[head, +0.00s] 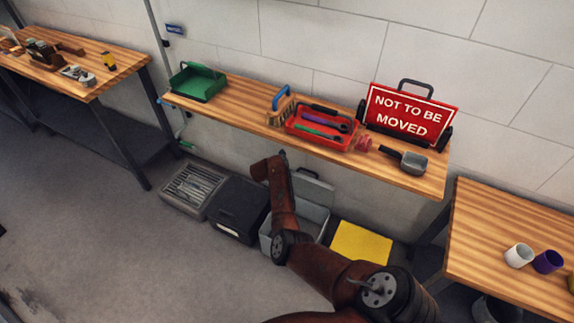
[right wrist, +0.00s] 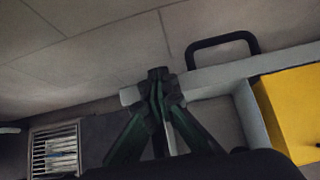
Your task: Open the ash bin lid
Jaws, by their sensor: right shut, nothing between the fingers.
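The ash bin appears to be the grey box (head: 315,215) on the floor under the wall shelf. Its grey lid (head: 316,188) stands raised at the back, towards the wall, and part of the opening shows. A black loop handle (right wrist: 224,38) shows above the pale grey lid edge (right wrist: 215,78) in the right wrist view. My right arm crosses in front of the bin and hides its left part. My right gripper (right wrist: 158,75) is shut and empty, close to the lid edge; I cannot tell whether they touch. My left gripper is not in view.
A black bin (head: 238,210) and a grey slatted crate (head: 193,188) stand left of the ash bin. A yellow box (head: 361,243) stands to the right. The wooden shelf (head: 245,103) above holds a green tray, a red tool tray and a red sign. Floor at left is clear.

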